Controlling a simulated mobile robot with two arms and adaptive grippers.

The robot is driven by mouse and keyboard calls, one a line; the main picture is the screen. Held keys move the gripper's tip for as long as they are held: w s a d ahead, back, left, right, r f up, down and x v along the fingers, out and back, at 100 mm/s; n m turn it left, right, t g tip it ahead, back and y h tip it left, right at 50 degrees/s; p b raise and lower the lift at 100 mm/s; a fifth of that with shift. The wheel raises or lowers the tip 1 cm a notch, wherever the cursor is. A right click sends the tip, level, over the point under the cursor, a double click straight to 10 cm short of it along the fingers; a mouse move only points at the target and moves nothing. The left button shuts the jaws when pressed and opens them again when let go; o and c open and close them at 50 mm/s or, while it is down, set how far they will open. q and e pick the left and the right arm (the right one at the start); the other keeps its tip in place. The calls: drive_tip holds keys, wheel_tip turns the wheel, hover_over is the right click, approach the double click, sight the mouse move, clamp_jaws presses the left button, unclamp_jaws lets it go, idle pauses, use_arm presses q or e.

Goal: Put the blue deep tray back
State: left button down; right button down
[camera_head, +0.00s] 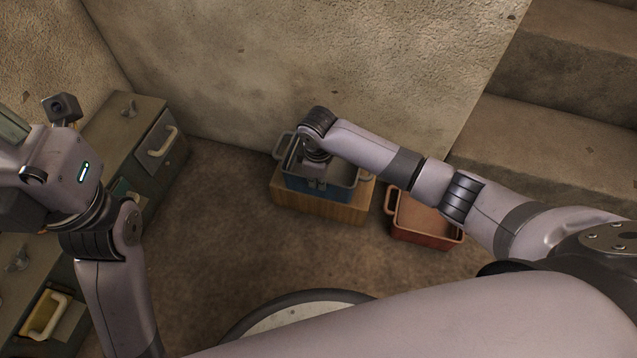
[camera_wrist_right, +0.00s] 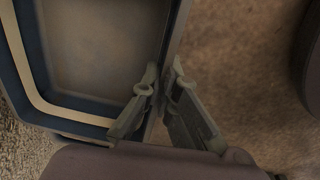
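The blue deep tray (camera_head: 322,189) has pale handles and sits on top of a wooden block (camera_head: 345,211) near the back wall. My right gripper (camera_head: 318,186) reaches down at the tray's near wall. In the right wrist view its fingertips (camera_wrist_right: 163,82) lie on either side of the wall and look closed on it.
A dark drawer cabinet (camera_head: 125,130) stands along the left wall. Stone steps (camera_head: 545,140) rise at the right. The floor (camera_head: 220,250) before the block is clear.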

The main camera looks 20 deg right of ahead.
drive_tip(key=shift+w+d, duration=0.1)
drive_tip(key=shift+w, duration=0.1)
drive_tip(key=shift+f, duration=0.2)
drive_tip(key=c, duration=1.8)
unclamp_jaws()
